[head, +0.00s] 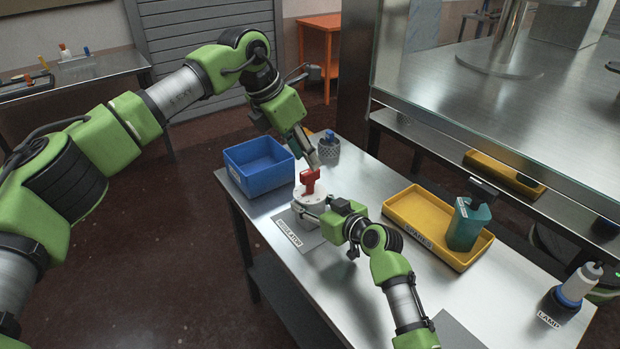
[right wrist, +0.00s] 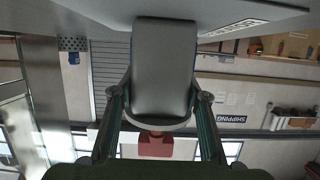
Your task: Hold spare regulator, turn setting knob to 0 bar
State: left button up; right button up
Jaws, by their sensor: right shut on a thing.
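The regulator (head: 309,201), a pale round body with a red knob (head: 310,181) on top, stands at the near-left part of the steel table, by a grey plate with a label. My right gripper (head: 324,207) is shut on its body from the right. In the right wrist view the grey body (right wrist: 163,70) sits between the two fingers of my right gripper (right wrist: 158,105), and the red knob (right wrist: 155,144) shows below it. My left gripper (head: 312,160) is just above the red knob, pointing down; its finger gap and any contact are unclear. The setting scale is unreadable.
A blue bin (head: 258,172) stands left of the regulator, and a grey perforated cup (head: 328,150) behind. Glass panel behind.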

aim_at(309, 170)
pick_arm(q)
jog(key=a+t+h, duration=0.3)
jog(key=a, duration=0.2)
jog(key=x, duration=1.1)
jog(key=shift+s+d+f, duration=0.1)
jog(key=shift+s, duration=0.05)
grip_shut()
